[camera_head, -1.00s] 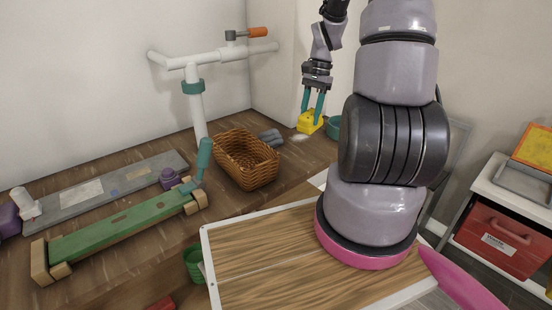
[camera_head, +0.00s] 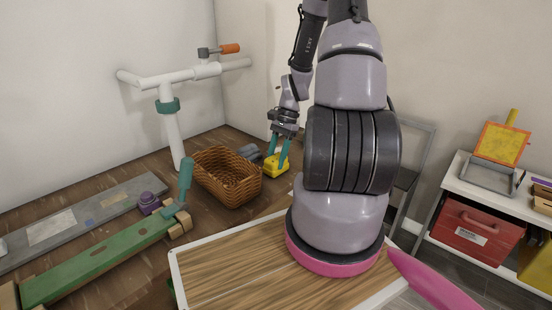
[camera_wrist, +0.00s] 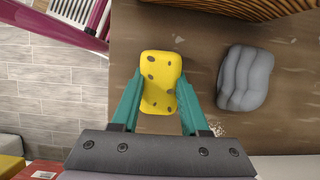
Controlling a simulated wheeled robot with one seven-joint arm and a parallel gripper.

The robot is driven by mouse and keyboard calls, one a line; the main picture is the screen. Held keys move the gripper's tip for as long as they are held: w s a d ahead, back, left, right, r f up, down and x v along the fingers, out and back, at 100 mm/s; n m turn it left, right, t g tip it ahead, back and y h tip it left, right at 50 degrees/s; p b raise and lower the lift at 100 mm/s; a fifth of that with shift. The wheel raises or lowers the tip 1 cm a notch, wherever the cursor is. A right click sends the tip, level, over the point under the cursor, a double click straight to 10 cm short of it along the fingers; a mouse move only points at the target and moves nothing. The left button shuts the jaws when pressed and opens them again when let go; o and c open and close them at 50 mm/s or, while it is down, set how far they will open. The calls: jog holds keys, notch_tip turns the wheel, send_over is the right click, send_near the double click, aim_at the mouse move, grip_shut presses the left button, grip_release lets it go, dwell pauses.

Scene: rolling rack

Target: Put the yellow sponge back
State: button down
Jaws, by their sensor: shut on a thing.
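The yellow sponge (camera_head: 276,167) is between the teal fingers of my gripper (camera_head: 278,153), beside the wicker basket and over the brown wooden bench. In the wrist view the yellow sponge (camera_wrist: 161,82) has dark spots, and the two fingertips of my gripper (camera_wrist: 160,92) press on its long sides. My gripper is shut on it. From these views I cannot tell how far the sponge is above the bench top.
A wicker basket (camera_head: 226,178) stands left of the sponge. A grey ribbed object (camera_wrist: 245,78) lies right of it in the wrist view. A wood-topped cart (camera_head: 230,270) is in front. A white shelf (camera_head: 460,180) with a red toolbox (camera_head: 478,228) stands at right.

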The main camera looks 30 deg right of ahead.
jog(key=shift+c, duration=2.1)
grip_release()
jog(key=v, duration=1.2)
jog(key=s+a+r+n+t+h, duration=0.2)
jog(key=a+r, duration=0.2)
jog(key=r, duration=0.4)
jog(key=s+a+r+n+t+h, duration=0.1)
jog(key=a+r+n+t, duration=0.15)
jog(key=a+r, duration=0.4)
jog(key=s+a+r+n+t, duration=0.4)
jog(key=s+a+r+n, duration=0.1)
jog(key=s+r, duration=0.6)
jog(key=shift+r+y, duration=0.4)
jog(key=shift+a, duration=0.1)
